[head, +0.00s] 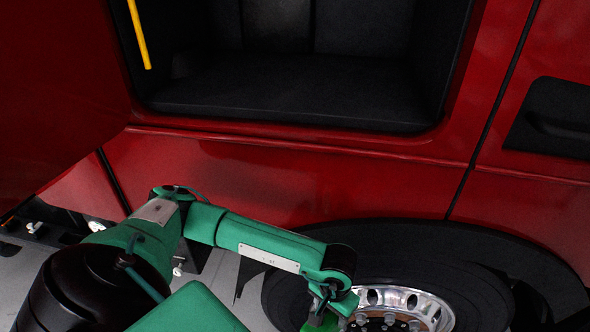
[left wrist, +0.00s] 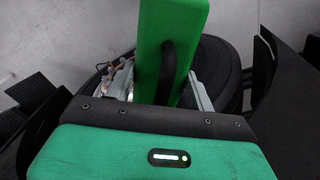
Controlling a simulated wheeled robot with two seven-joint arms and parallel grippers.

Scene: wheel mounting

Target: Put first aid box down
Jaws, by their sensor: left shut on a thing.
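The first aid box (left wrist: 172,30) is a green case with a black handle. In the left wrist view it stands out from between the fingers of my left gripper (left wrist: 164,84), which is shut on it around the handle area. In the head view only a small green piece of the box (head: 320,323) shows at the bottom edge, below my left gripper (head: 330,291). The rest is cut off by the frame. The box is held up beside the truck wheel; I cannot tell how far it is above the floor. My right gripper is not in view.
A red truck side (head: 250,180) fills the head view, with an open dark compartment (head: 290,95) and a yellow bar (head: 138,35). A wheel with a chrome hub (head: 400,305) is at the lower right. Grey floor (left wrist: 75,40) shows left of the box in the wrist view.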

